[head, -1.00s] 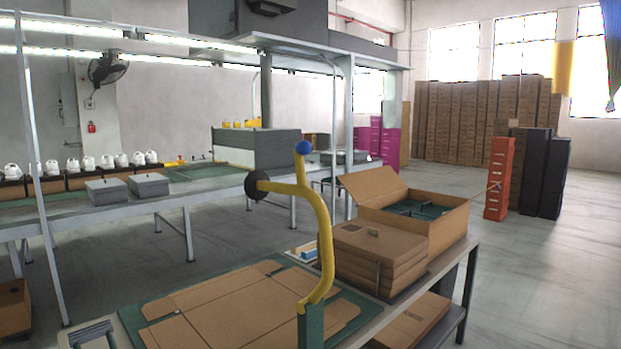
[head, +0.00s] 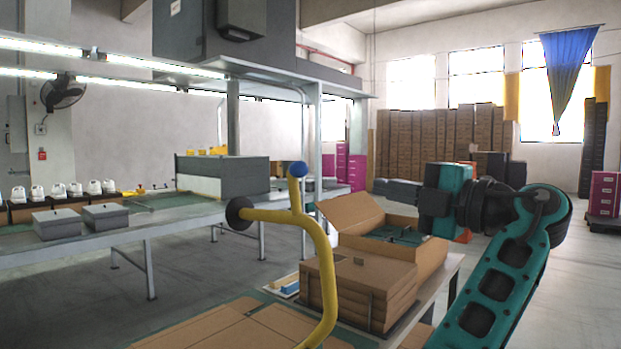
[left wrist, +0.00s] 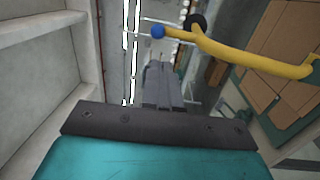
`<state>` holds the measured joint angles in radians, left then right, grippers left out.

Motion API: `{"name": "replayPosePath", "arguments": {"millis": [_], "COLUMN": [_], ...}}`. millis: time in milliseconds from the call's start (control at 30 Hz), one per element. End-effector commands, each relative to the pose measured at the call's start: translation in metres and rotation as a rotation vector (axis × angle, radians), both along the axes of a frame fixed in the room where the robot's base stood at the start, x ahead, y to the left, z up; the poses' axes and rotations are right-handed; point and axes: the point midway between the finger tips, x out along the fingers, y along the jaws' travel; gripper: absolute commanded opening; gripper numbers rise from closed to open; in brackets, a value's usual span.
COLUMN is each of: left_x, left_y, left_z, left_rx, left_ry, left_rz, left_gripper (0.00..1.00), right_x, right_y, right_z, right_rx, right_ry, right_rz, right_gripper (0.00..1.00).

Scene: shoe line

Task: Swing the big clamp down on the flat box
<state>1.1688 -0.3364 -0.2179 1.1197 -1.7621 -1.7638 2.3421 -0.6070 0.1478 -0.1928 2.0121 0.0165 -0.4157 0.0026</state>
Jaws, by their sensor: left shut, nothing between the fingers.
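The big clamp (head: 325,255) is a bent yellow bar with a blue ball (head: 298,169) on top and a dark round pad (head: 239,213) at its side end. It stands raised, its pad clear above the flat box (head: 235,328), an unfolded brown cardboard sheet at the bottom edge. My left gripper (head: 382,188) is shut and empty, right of the ball and apart from it in the head view. In the left wrist view its fingers (left wrist: 160,72) point toward the ball (left wrist: 158,31), and the yellow bar (left wrist: 250,58) runs off right. The clamp's base is out of the head view.
A stack of flat cartons (head: 360,290) and an open carton (head: 350,212) stand behind the clamp on the bench. A long table with grey boxes (head: 105,216) stands at the left. The air between gripper and ball looks free.

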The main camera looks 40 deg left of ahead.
Motion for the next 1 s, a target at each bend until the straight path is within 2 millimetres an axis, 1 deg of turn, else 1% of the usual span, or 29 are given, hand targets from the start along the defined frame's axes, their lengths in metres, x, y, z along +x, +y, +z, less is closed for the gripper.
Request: {"name": "replayPosePath", "arguments": {"millis": [67, 333, 467, 567, 667, 800, 1000], "left_x": [-0.002, -0.002, -0.001, 0.000, 0.002, 0.005, 0.010], "left_y": [-0.001, -0.001, 0.006, 0.019, 0.038, 0.069, 0.108], "left_z": [0.004, 0.004, 0.004, 0.005, 0.007, 0.010, 0.013], "left_rx": [0.001, 0.001, 0.000, 0.001, 0.000, 0.001, 0.001], "left_ry": [-0.019, -0.019, -0.019, -0.018, -0.018, -0.018, -0.017], "left_rz": [0.008, 0.008, 0.009, 0.010, 0.011, 0.011, 0.010], "left_gripper": [0.00, 0.00, 0.00, 0.00, 0.00, 0.00, 0.00], "right_x": [0.000, 0.000, 0.000, 0.000, 0.001, 0.001, 0.001], "right_y": [0.000, 0.000, 0.000, 0.000, -0.001, -0.001, -0.003], "right_z": [0.000, 0.000, 0.001, 0.002, 0.004, 0.007, 0.009], "right_rx": [0.000, -0.001, -0.001, -0.001, -0.002, -0.003, -0.007], "right_ry": [0.000, 0.000, 0.000, -0.001, -0.004, -0.007, -0.012], "right_rz": [0.000, 0.001, 0.001, 0.000, -0.001, -0.002, -0.005], "right_gripper": [0.43, 0.43, 0.43, 0.43, 0.43, 0.43, 0.43]}}
